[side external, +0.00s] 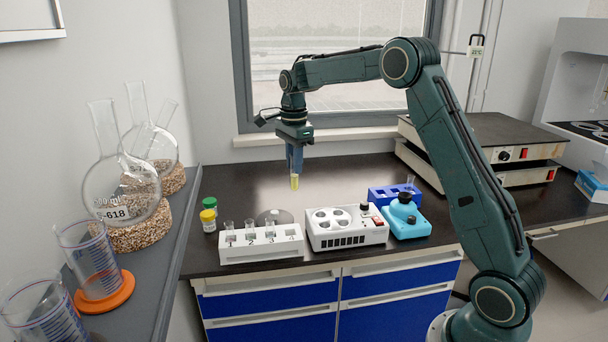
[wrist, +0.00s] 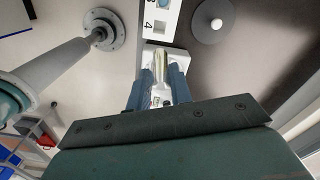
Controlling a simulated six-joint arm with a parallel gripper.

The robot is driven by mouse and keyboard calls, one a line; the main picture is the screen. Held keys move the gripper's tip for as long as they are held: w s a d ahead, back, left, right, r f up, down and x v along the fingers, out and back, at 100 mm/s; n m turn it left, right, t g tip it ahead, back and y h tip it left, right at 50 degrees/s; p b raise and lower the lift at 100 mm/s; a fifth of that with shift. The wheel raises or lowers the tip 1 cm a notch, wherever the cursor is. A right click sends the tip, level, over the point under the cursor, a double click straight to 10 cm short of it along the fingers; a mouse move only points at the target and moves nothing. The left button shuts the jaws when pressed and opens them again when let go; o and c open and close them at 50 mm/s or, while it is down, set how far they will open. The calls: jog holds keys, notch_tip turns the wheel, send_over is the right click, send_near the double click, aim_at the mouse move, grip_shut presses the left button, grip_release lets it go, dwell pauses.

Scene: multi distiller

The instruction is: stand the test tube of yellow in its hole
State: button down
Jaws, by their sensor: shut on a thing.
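My gripper (side external: 295,172) is shut on a test tube of yellow (side external: 295,184) and holds it upright in the air above the table, behind the white rack. In the wrist view the clear tube (wrist: 161,66) lies between the two blue fingers (wrist: 158,82). The white numbered rack (side external: 262,250) stands at the front of the table. Tubes stand at its left three places, and the hole at number 4 (wrist: 160,29) looks empty. The tube's lower end is apart from the rack.
A white device with round wells (side external: 347,238) stands right of the rack. A grey disc (side external: 275,215) lies behind the white rack. Green-capped (side external: 210,203) and yellow-capped (side external: 208,222) bottles stand left.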

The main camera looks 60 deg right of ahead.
jog(key=s+d+f, duration=0.6)
jog(key=f, duration=0.1)
jog(key=shift+d+f, duration=0.15)
jog(key=shift+f, duration=0.05)
jog(key=shift+s, duration=0.1)
jog(key=shift+f, duration=2.15)
jog(key=shift+f, duration=0.55)
jog(key=shift+f, duration=0.35)
jog(key=shift+f, duration=0.35)
jog(key=shift+f, duration=0.7)
jog(key=shift+f, duration=0.35)
